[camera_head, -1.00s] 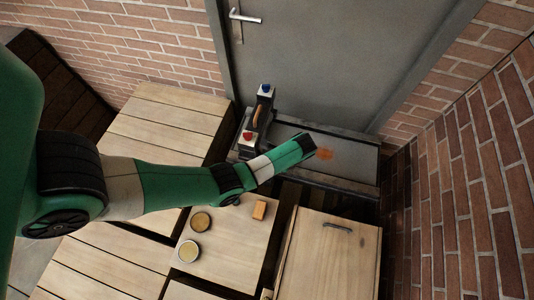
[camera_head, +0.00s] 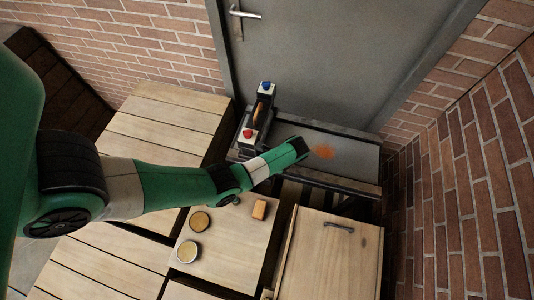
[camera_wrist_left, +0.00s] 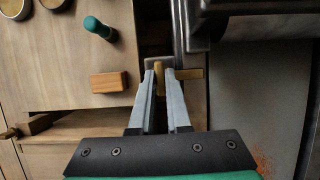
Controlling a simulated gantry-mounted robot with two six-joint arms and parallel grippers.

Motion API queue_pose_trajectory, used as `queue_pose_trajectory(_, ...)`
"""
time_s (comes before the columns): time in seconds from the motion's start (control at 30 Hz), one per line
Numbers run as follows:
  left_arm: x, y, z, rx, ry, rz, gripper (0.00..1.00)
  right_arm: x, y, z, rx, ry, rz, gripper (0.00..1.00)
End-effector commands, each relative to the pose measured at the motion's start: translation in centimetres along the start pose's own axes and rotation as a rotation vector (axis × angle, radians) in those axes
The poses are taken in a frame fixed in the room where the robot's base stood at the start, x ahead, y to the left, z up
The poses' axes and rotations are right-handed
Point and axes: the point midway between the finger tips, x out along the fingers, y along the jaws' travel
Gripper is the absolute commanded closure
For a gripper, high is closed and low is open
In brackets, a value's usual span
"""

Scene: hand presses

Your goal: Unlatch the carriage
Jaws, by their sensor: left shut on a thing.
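The press (camera_head: 258,115) stands against the grey door, with a red knob and a blue knob on top of its frame. Its flat grey bed, apparently the carriage (camera_head: 345,146), extends to the right with an orange smudge on it. My left arm reaches over the near edge of the bed and hides its own gripper in the head view. In the left wrist view, my left gripper (camera_wrist_left: 160,75) is shut on a small brass latch (camera_wrist_left: 191,73) beside the dark metal rail of the press. The latch's bar sticks out to the right of the fingers.
A small wooden table holds an orange block (camera_head: 259,210) and two round tins (camera_head: 188,251). The block also shows in the left wrist view (camera_wrist_left: 108,82), near a green-handled tool (camera_wrist_left: 99,27). A wooden cabinet (camera_head: 325,262) stands to the right. Brick walls close in the back and right.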

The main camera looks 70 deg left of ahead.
Motion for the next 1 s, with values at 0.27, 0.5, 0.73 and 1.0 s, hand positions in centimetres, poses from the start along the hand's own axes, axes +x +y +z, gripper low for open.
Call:
queue_pose_trajectory(0.27,-0.1,0.0,0.0,0.017,0.000,-0.006,1.00,0.2,0.0,-0.2,0.000,0.000,0.000,0.28)
queue_pose_trajectory(0.5,-0.4,0.1,0.1,0.105,-0.001,-0.043,1.00,1.2,0.0,-1.2,0.000,0.000,0.000,0.28)
queue_pose_trajectory(0.73,-0.6,0.2,0.2,0.270,-0.002,-0.111,1.00,2.9,0.0,-2.6,0.000,0.000,0.000,0.28)
queue_pose_trajectory(1.0,-0.5,0.4,0.3,0.505,-0.002,-0.208,1.00,4.8,0.0,-4.4,0.000,0.000,0.000,0.28)
